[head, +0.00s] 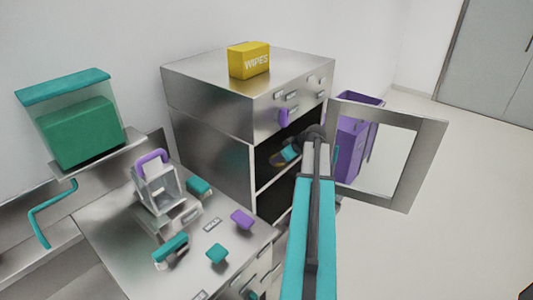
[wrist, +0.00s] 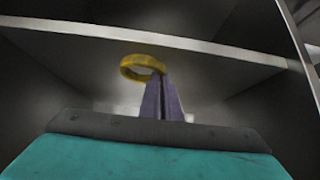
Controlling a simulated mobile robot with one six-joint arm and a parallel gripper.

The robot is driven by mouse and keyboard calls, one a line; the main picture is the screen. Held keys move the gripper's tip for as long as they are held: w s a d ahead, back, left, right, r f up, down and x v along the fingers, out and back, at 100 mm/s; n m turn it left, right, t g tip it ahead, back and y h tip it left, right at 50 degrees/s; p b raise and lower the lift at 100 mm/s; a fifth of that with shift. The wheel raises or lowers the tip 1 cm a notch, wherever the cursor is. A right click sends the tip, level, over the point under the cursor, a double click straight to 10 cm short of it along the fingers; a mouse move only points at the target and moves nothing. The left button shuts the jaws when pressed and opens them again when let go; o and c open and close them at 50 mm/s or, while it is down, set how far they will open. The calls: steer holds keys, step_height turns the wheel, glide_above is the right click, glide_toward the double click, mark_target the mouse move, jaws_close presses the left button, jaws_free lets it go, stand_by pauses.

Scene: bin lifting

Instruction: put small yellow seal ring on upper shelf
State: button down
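The small yellow seal ring (wrist: 136,64) is at the tips of my gripper's purple fingers (wrist: 160,97) in the wrist view. The fingers are close together on the ring's right side, and the ring juts out to the left. In the head view my gripper (head: 289,153) reaches into the upper opening of the steel cabinet, and the ring (head: 277,159) shows faintly there. A shelf with a pale edge (wrist: 220,52) spans the wrist view close to the ring; I cannot tell whether they touch. In the head view a shelf edge (head: 277,180) runs below my gripper.
The cabinet's framed door (head: 427,150) stands open to the right of my arm. A purple bin (head: 352,150) is behind it. A yellow wipes box (head: 248,61) sits on the cabinet. A steel counter (head: 115,225) with teal and purple handles is at the left.

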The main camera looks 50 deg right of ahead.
steer(key=shift+w, duration=0.7)
steer(key=w+p, duration=0.1)
steer(key=w, duration=0.2)
steer(key=shift+w+a+r+p, duration=0.15)
steer(key=shift+w+p, duration=0.1)
steer(key=shift+p, duration=0.15)
steer(key=shift+w+a, duration=0.1)
steer(key=shift+w, duration=0.2)
steer(key=shift+s+f+p, duration=0.1)
steer(key=shift+f+p, duration=0.3)
steer(key=shift+p, duration=0.05)
steer(key=shift+f, duration=0.2)
steer(key=c, duration=2)
jaws_free()
steer(key=shift+r, duration=0.2)
